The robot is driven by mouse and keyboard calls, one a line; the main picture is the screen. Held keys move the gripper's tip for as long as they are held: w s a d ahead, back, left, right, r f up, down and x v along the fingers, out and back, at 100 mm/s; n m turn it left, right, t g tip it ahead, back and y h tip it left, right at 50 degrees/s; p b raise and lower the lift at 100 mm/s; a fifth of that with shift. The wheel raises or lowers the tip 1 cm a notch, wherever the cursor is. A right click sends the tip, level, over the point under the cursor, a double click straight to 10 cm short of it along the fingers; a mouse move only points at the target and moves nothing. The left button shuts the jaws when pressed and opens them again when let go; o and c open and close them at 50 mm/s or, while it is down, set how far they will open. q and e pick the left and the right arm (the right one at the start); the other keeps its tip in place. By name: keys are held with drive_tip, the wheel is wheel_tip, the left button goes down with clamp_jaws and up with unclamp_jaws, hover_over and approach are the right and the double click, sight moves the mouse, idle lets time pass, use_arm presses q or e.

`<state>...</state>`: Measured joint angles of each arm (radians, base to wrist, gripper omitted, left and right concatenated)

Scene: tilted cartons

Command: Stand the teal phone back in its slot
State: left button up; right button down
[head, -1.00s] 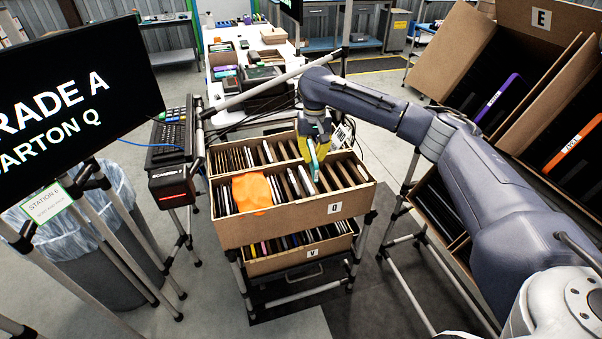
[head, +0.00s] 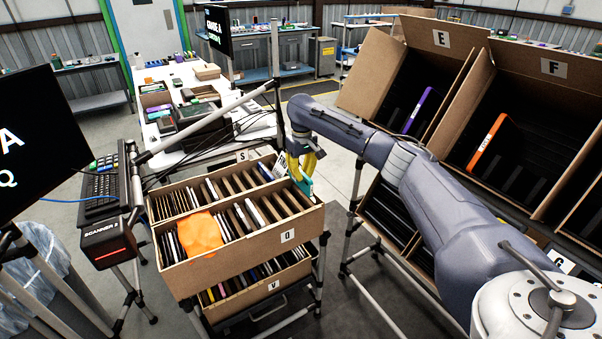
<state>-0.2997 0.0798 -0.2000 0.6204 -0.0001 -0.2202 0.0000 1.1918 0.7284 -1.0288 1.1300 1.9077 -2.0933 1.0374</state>
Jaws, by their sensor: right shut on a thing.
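The teal phone (head: 305,184) is a small teal slab, tilted, at the right end of carton Q (head: 235,258) in the head view. My right gripper (head: 302,168), with yellow fingers, is shut on it from above. The fingers hide part of the phone, and I cannot tell whether its lower edge is inside a slot. Carton Q is a cardboard box with slotted rows; dark and pale phones fill much of its left and middle, and several slots toward the right look empty. My left gripper is not in view.
An orange cloth (head: 201,233) lies over slots at the carton's front left. Carton V (head: 245,292) sits below. Tilted cartons E (head: 441,38) and F (head: 553,68) stand to the right. A scanner (head: 107,236) and a black screen (head: 35,135) are at left.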

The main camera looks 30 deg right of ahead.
drive_tip(key=shift+f, duration=4.6)
drive_tip(key=shift+f, duration=0.35)
drive_tip(key=c, duration=1.4)
unclamp_jaws()
drive_tip(key=shift+c, duration=0.2)
drive_tip(key=shift+r, duration=0.1)
wheel_tip(320, 180, up, 12)
drive_tip(key=shift+a+f, duration=0.1)
drive_tip(key=shift+f, duration=0.05)
